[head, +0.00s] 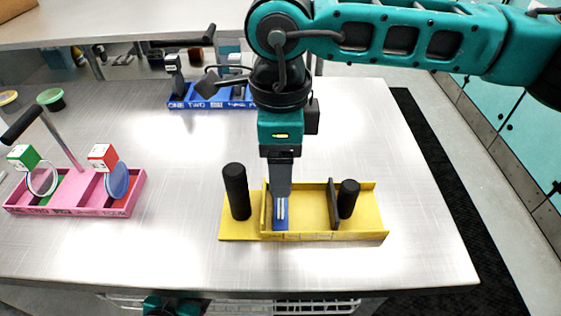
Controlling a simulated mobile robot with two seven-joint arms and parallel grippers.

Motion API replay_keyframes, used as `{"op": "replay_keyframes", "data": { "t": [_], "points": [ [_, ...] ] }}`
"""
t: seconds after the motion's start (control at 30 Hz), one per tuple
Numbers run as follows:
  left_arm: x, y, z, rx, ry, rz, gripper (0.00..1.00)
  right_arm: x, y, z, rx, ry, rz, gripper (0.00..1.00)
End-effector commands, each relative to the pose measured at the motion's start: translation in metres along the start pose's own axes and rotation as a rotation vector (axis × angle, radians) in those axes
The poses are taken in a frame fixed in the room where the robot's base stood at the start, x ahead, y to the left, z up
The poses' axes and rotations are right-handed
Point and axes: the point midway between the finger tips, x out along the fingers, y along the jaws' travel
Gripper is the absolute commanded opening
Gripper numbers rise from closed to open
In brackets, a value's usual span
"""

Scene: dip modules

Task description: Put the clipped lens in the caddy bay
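My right gripper (281,208) points straight down into the left part of a yellow tray (308,207), over a blue patch (280,226) on its floor. Its fingertips look close together; I cannot tell whether they hold anything. No lens shows clearly there. A pink caddy (75,211) with a black-handled post stands at left. It holds a clear round lens (42,180) under a green-and-white cube (23,157) and a bluish lens (117,181) under a red-and-white cube (102,156). A blue caddy (190,103) marked ONE and TWO stands at the back. My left gripper is not seen.
A black cylinder (237,192) stands at the yellow tray's left end; a shorter one (348,199) stands right of a dark divider (333,204). Round dishes (50,99) lie at far left. The metal table (190,235) is clear between the caddies and tray.

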Motion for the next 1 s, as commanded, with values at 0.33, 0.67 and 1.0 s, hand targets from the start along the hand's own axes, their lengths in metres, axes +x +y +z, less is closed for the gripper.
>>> {"op": "replay_keyframes", "data": {
  "t": [0.33,0.67,1.0],
  "points": [
    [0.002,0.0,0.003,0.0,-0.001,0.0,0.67,-0.075,-0.001,0.001,0.001,-0.001,-0.005,0.68],
    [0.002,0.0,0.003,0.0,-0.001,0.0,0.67,-0.109,0.0,0.0,-0.001,0.0,-0.002,0.68],
    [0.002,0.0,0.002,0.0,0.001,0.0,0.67,-0.11,0.0,0.0,-0.001,0.001,-0.001,0.68]
  ]
}}
